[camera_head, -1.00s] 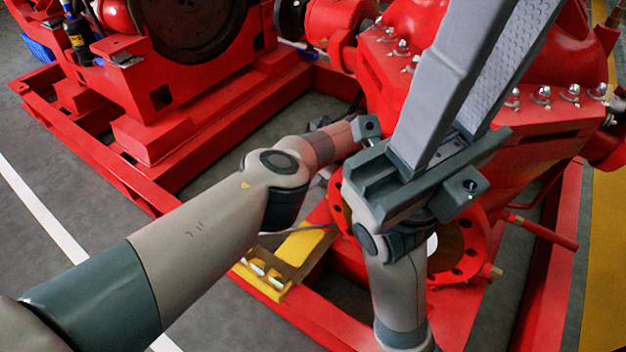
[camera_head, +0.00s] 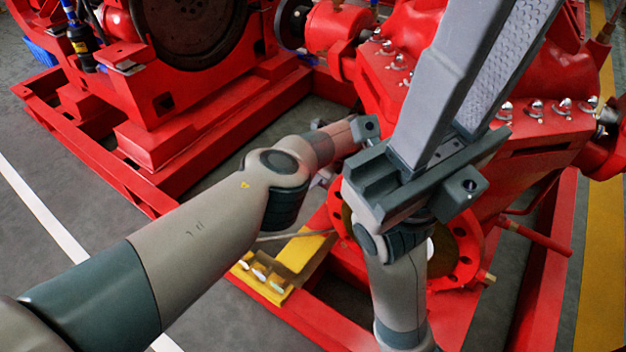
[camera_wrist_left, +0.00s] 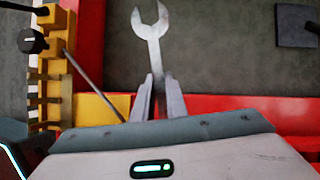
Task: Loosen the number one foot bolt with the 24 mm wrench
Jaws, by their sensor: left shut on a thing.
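The wrench (camera_wrist_left: 152,28), silver with an open jaw, is gripped near its lower part between the two fingers of my left gripper (camera_wrist_left: 160,92). Its open end points up in the left wrist view, over grey floor and clear of other parts. In the head view my left arm comes in from the left, and its gripper and the wrench are mostly hidden behind my right gripper (camera_head: 492,35). The right gripper points up close to the camera with its fingers apart, a textured pad showing and the tips near or beyond the top edge. I cannot identify the number one foot bolt.
A red pump (camera_head: 545,125) with several shiny nuts stands at the right on a red frame. A red flange (camera_head: 462,268) is partly behind my right arm. A yellow rack (camera_wrist_left: 52,75) holds tools, with a thin rod beside it. Another red machine (camera_head: 180,110) stands left.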

